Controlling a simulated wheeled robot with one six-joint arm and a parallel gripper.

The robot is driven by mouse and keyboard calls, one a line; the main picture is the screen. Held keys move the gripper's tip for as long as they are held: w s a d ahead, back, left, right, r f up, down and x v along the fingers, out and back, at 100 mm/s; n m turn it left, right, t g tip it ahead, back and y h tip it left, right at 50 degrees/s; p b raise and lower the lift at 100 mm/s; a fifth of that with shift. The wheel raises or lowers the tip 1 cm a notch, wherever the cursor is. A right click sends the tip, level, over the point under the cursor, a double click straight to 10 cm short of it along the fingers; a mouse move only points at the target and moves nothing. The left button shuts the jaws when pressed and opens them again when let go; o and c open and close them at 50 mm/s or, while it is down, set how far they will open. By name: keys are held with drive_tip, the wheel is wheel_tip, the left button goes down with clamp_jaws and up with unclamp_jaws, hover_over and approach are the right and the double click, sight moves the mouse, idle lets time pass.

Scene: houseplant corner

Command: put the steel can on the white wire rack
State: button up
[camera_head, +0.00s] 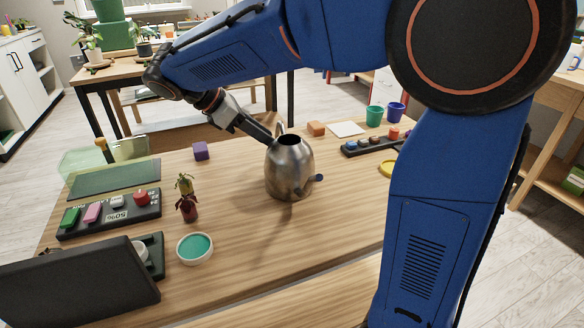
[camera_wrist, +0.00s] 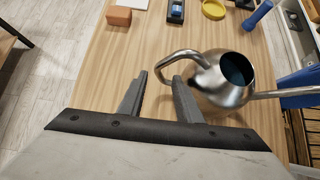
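The steel can (camera_head: 289,172), a rounded watering can with a loop handle, stands upright on the wooden table. It also shows in the wrist view (camera_wrist: 218,88), with its dark opening and its spout pointing right. My gripper (camera_head: 268,137) reaches it from the upper left in the head view. In the wrist view my gripper (camera_wrist: 159,80) is open, and the bend of the handle lies at the gap between the fingertips. I cannot tell whether a finger touches the handle. I cannot make out a white wire rack in either view.
A purple block (camera_head: 200,151), small plant (camera_head: 187,200), teal-filled dish (camera_head: 194,248) and button panel (camera_head: 110,214) are left of the can. An orange block (camera_head: 316,128), pale flat square (camera_head: 345,129) and dark knob strip (camera_head: 372,144) are behind it.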

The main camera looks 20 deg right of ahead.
drive_tip(key=x, duration=0.4)
drive_tip(key=shift+w+d+r, duration=0.1)
drive_tip(key=shift+d, duration=0.1)
clamp_jaws()
idle(1.2)
